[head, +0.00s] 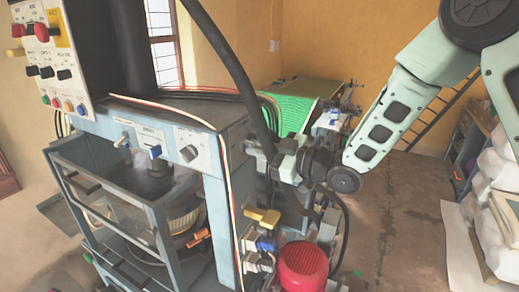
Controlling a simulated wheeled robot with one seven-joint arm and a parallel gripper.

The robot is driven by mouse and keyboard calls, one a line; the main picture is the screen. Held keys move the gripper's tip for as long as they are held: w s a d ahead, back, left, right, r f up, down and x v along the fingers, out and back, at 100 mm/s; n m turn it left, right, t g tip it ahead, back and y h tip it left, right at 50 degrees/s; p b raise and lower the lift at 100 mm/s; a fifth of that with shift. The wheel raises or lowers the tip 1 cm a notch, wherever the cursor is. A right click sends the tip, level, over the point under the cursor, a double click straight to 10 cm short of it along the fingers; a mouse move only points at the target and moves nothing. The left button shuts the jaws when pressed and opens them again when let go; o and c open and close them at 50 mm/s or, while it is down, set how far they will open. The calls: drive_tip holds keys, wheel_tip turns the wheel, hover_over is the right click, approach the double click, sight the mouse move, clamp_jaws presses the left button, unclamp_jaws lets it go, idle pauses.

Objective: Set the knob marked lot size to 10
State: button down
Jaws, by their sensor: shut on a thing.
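My gripper (258,154) is at the press's right side, to the right of the panel and apart from the white knob. It is shut on a small part there. The part is largely hidden by the fingers, and I cannot make out its marking or pointer.
An upper control box (52,50) with several black knobs and coloured buttons is at top left. A yellow lever (262,217), a blue valve (265,243) and a red motor (303,267) sit below my gripper. White sacks (498,165) stand at right; floor between is clear.

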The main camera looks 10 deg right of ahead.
drive_tip(key=shift+m+b, duration=0.55)
drive_tip(key=shift+m, duration=3.75)
drive_tip(key=c, duration=1.5)
unclamp_jaws()
drive_tip(key=shift+o, duration=0.2)
drive_tip(key=b+v, duration=0.6)
drive_tip(key=v, duration=1.1)
drive_tip(key=shift+d, duration=0.25)
drive_tip(key=shift+s, duration=0.15)
